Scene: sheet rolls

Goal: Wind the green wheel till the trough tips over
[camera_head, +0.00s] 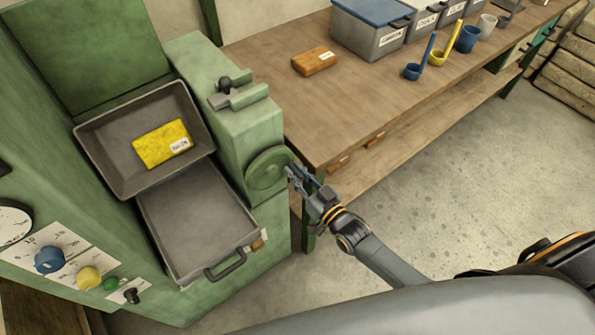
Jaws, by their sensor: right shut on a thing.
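The green wheel (266,170) sits on the front side of the green machine, at its right, below a lever block. My right gripper (294,174) is at the wheel's right edge. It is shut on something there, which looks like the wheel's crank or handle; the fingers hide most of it. The dark metal trough (109,140) is at the upper left in the machine, with a yellow labelled block (162,144) lying in it. Its exact tilt is hard to tell. A grey tray with a handle (198,226) is just below the trough. My left gripper is not in view.
A wooden workbench (300,110) stands right of the machine, holding an orange-brown block (315,61), a blue-lidded grey bin (370,38), scoops and cups. Knobs (48,259) and a gauge are at the lower left.

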